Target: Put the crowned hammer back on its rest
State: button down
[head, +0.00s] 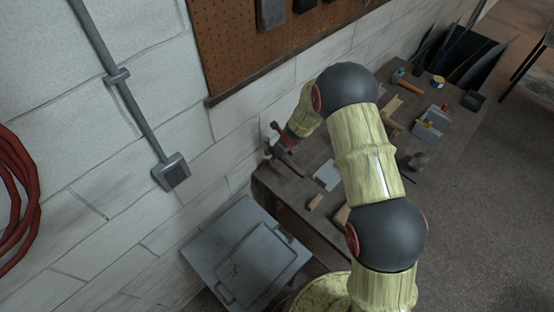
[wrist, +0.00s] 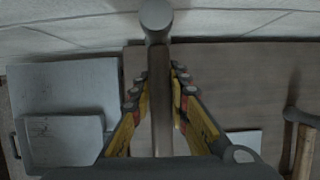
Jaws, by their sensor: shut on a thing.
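My gripper (wrist: 159,82) is shut on a hammer (wrist: 157,22), one finger on each side of its handle. The rounded grey head points away from my gripper, toward the wall, at the top of the wrist view. In the head view my gripper (head: 280,148) is over the bench's near left corner, close to the wall; the hammer is too small there to make out clearly. A second tool with a wooden handle and dark head (wrist: 304,135) lies at the right of the wrist view. I cannot pick out the rest for certain.
The wooden bench (head: 275,182) holds a pale plate (head: 326,175), wood blocks, a grey tool tray (head: 432,122) and another hammer (head: 405,82). A grey metal box (head: 245,255) stands left of the bench. A pegboard (head: 235,60) hangs on the wall. My arm hides part of the bench.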

aim_at(286, 159)
jog(key=shift+r, duration=0.1)
dwell(0.3)
jog(key=shift+f+b, duration=2.65)
jog(key=shift+f, duration=0.9)
jog(key=shift+f+b, duration=1.15)
jog(key=shift+f, duration=0.3)
jog(key=c, duration=1.6)
grip_release()
jog(key=shift+c, duration=0.2)
jog(key=shift+s+f, duration=0.1)
jog(key=v, duration=1.2)
